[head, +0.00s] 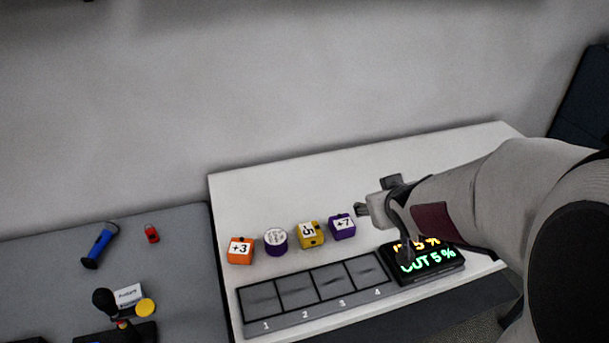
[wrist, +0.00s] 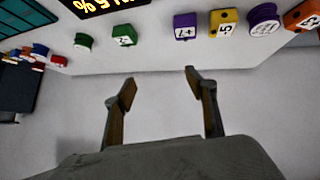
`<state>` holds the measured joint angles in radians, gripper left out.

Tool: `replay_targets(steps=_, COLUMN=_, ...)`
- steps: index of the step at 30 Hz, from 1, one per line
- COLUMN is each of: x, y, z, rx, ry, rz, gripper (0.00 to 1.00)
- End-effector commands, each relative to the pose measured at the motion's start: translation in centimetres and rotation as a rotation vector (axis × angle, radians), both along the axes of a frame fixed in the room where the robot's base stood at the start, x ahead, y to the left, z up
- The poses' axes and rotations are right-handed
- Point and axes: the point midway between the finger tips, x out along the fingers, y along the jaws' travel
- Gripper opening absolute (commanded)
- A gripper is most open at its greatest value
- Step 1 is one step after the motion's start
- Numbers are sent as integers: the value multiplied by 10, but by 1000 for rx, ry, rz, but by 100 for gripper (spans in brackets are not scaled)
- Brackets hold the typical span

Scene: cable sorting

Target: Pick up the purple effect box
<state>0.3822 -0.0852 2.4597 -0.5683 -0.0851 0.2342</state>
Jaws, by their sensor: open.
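The purple effect box (head: 342,226), a cube with a white "+7" label, stands on the white table at the right end of a row. It also shows near the top of the wrist view (wrist: 186,26), with its label upside down. My gripper (head: 372,205) is just right of the purple box in the head view, apart from it. In the wrist view my gripper (wrist: 160,83) has its two fingers spread with nothing between them, and the box lies beyond the fingertips.
A yellow box (head: 310,235) stands close left of the purple box, then a purple-sided round piece (head: 275,240) and an orange box (head: 240,251). A tray with numbered slots (head: 303,311) and a display (head: 428,262) lie in front. A green box (wrist: 124,35) shows in the wrist view.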

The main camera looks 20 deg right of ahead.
Motion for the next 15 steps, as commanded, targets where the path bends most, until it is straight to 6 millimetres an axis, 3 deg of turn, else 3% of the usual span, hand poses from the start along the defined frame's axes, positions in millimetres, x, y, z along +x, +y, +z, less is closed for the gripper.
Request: replay_targets(steps=15, x=40, y=-19, z=-66, rx=118, ry=-98, rz=119, gripper=56)
